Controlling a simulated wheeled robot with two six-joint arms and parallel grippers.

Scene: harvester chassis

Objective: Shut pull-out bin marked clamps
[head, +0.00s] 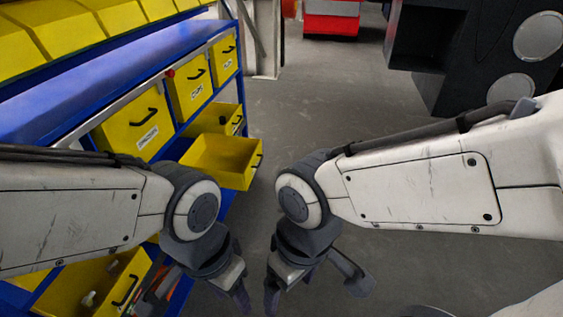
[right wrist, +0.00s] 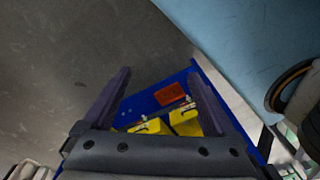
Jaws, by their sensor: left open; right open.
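Several yellow pull-out bins with black handles sit in a blue rack on the left of the head view. One empty bin (head: 213,162) stands far out in the middle row, and a bin (head: 222,119) behind it is also out. A lower bin (head: 98,283) at bottom left is out, with small parts inside. My left gripper (head: 203,290) is open, in front of the rack and right of the lower bin. My right gripper (head: 313,285) is open and empty, farther right over the floor; its fingers show in the right wrist view (right wrist: 160,78).
Labelled bins in the upper row, such as this one (head: 135,128), look shut. The blue rack top (head: 110,75) runs along the left. A dark cabinet (head: 440,60) stands at the back right, and a red object (head: 331,20) at the back. Grey floor (head: 320,100) between is clear.

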